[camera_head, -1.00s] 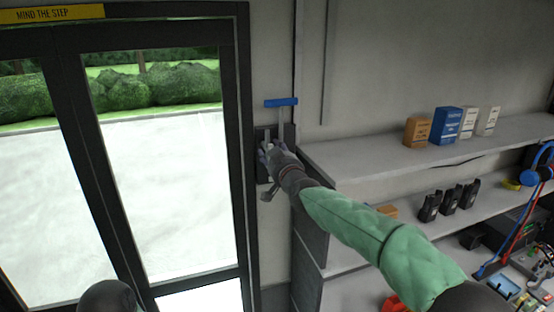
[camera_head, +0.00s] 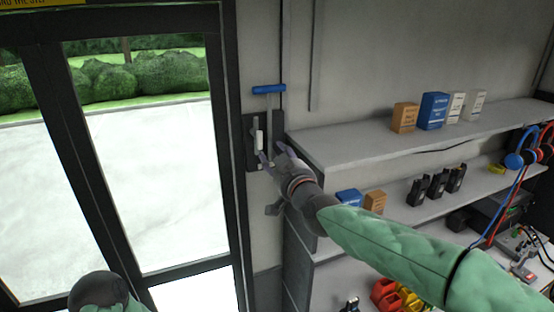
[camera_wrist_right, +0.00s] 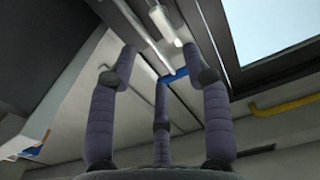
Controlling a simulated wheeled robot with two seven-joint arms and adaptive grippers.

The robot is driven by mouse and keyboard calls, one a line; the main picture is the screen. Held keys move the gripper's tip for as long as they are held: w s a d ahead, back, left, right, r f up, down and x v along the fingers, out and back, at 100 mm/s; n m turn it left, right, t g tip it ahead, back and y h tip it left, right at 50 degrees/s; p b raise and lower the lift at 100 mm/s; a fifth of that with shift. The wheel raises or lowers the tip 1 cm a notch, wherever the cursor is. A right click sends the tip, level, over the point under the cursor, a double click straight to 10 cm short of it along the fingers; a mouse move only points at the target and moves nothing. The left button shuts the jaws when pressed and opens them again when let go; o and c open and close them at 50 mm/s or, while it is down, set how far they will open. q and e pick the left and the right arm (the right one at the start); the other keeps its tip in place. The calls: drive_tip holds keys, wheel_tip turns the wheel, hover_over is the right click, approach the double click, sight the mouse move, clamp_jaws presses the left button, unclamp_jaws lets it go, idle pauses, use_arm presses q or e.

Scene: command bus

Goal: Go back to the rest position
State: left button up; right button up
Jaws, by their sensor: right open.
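My right gripper (camera_head: 271,157) is open and empty, just in front of and below a dark wall plate (camera_head: 252,151) beside the door. The plate carries a white handle (camera_head: 259,138) and a lever with a blue T-shaped grip (camera_head: 269,89) at its top. In the right wrist view my spread fingers (camera_wrist_right: 160,85) show with the white handle (camera_wrist_right: 163,24) and blue grip (camera_wrist_right: 174,76) beyond them, with nothing between the fingers. In the head view a dark rounded part of mine shows at the bottom left. My left gripper is not in view.
A glazed door (camera_head: 140,150) with a dark frame stands at the left. My right forearm crosses in front of the shelves.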

drive_tip(key=shift+s, duration=0.1)
wheel_tip(320, 180, down, 28)
drive_tip(key=w+d+m+g+h+b, duration=0.1)
drive_tip(key=w+g+b, duration=0.1)
drive_tip(key=g+b, duration=0.3)
drive_tip(key=s+d+f+m+g+h+b, duration=0.1)
drive_tip(key=s+d+f+g+b, duration=0.2)
drive_tip(key=f, duration=1)
drive_tip(key=s+f+g+b, duration=0.1)
drive_tip(key=s+f+b, duration=0.25)
drive_tip(key=f, duration=0.95)
drive_tip(key=s+d+f+m+g+b, duration=0.1)
drive_tip(key=s+f+g+b, duration=0.1)
drive_tip(key=s+f, duration=0.55)
drive_tip(key=s+d+f+m+g+b, duration=0.15)
drive_tip(key=s+f, duration=0.35)
drive_tip(key=f, duration=0.6)
drive_tip(key=s+f+g+b, duration=0.2)
drive_tip(key=s+f, duration=0.4)
drive_tip(key=s, duration=0.3)
drive_tip(key=s+f+m+g+b, duration=0.1)
drive_tip(key=s+f+g+b, duration=0.1)
drive_tip(key=s+f, duration=0.5)
drive_tip(key=shift+s+a+f+b, duration=0.25)
drive_tip(key=shift+s+a+b, duration=0.3)
drive_tip(key=shift+s, duration=0.3)
